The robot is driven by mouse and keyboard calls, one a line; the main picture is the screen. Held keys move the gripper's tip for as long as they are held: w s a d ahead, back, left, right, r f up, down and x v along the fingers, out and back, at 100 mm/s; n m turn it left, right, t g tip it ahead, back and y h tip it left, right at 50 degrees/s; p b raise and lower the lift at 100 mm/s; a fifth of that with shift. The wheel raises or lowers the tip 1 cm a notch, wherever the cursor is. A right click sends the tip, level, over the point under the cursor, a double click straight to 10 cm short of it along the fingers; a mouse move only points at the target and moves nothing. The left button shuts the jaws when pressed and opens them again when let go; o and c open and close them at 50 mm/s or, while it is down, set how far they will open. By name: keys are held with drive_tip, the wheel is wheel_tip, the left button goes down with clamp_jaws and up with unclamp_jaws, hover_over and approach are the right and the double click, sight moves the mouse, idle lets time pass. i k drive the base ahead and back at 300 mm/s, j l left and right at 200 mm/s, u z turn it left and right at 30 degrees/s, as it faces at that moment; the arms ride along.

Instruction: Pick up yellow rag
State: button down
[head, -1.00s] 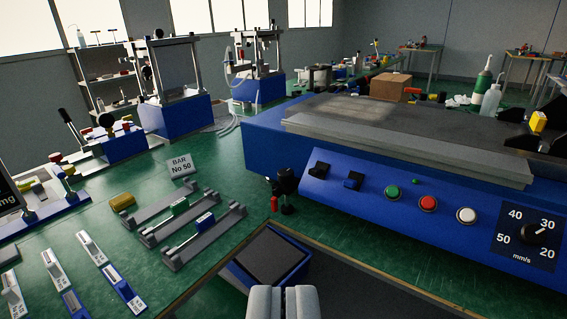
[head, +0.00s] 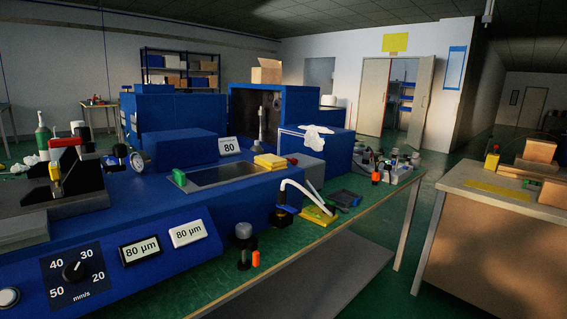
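A yellow folded cloth-like piece (head: 270,160) lies on top of the blue machine in the head view, beside the dark plate and near the "80" sign. A second flat yellow piece (head: 318,215) lies on the green bench top, partly behind a white curved tube. I cannot tell for certain which of the two is the rag. My gripper is not in view in the current frame.
The blue machine (head: 110,250) with dial and "80 µm" displays fills the left. A white crumpled cloth (head: 316,139) lies on a blue box. A separate wooden-sided table (head: 490,240) stands right, across a floor gap.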

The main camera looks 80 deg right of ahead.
sight(272, 162)
drive_tip(key=z, duration=1.95)
drive_tip(key=u, duration=1.3)
drive_tip(key=z, duration=1.3)
drive_tip(key=i+l+u, duration=0.35)
drive_tip(key=i+l, duration=0.25)
drive_tip(key=l, duration=0.1)
